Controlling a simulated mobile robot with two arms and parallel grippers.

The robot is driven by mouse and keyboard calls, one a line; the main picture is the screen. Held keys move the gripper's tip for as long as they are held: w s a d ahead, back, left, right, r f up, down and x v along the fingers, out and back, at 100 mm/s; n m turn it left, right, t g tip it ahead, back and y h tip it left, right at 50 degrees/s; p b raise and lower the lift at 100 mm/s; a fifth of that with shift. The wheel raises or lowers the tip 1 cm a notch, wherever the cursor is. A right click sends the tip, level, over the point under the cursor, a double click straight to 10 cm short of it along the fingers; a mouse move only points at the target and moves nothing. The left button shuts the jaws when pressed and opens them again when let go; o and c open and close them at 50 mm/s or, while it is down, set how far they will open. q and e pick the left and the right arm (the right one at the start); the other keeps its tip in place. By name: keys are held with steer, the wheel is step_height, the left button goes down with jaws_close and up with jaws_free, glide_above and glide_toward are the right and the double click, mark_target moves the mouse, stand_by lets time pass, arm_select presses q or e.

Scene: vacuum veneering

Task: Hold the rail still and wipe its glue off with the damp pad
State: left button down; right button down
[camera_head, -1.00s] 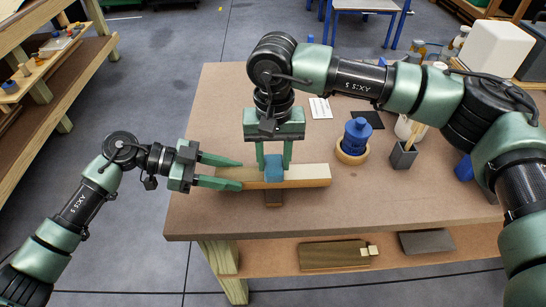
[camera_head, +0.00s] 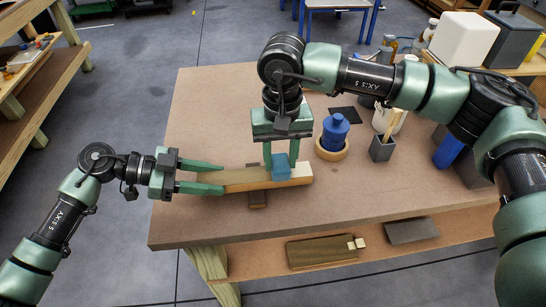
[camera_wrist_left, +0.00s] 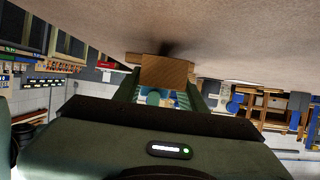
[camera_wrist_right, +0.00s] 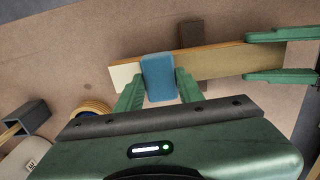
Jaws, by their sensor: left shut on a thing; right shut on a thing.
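The wooden rail (camera_head: 244,178) lies across the table near its front, over a small dark block (camera_head: 257,199). Its right end is paler than the rest. My left gripper (camera_head: 222,179) is shut on the rail's left end, which also shows in the left wrist view (camera_wrist_left: 167,71). My right gripper (camera_head: 281,152) points down and is shut on the blue damp pad (camera_head: 280,168). The pad lies across the rail near the right end. In the right wrist view the pad (camera_wrist_right: 158,77) drapes over the rail (camera_wrist_right: 222,63) between the fingers (camera_wrist_right: 158,82).
A blue bottle (camera_head: 335,130) stands in a wooden ring (camera_head: 331,151) right of the rail. A dark flat square (camera_head: 344,114) lies behind. The table (camera_head: 215,110) is clear at the left back.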

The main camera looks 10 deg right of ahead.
mark_target(254, 174)
steer(key=shift+d+r, duration=0.1)
steer(key=shift+d, duration=2.85)
steer(key=shift+a, duration=0.2)
steer(key=shift+a+f, duration=0.15)
steer(key=shift+a, duration=1.4)
steer(key=shift+a+f, duration=0.1)
steer(key=shift+a, duration=1.4)
steer(key=shift+a+r, duration=0.15)
steer(key=shift+a, duration=1.15)
steer(key=shift+a+r, duration=0.1)
steer(key=shift+a, duration=1.2)
steer(key=shift+r, duration=0.15)
step_height(254, 174, up, 6)
steer(key=shift+f, duration=0.1)
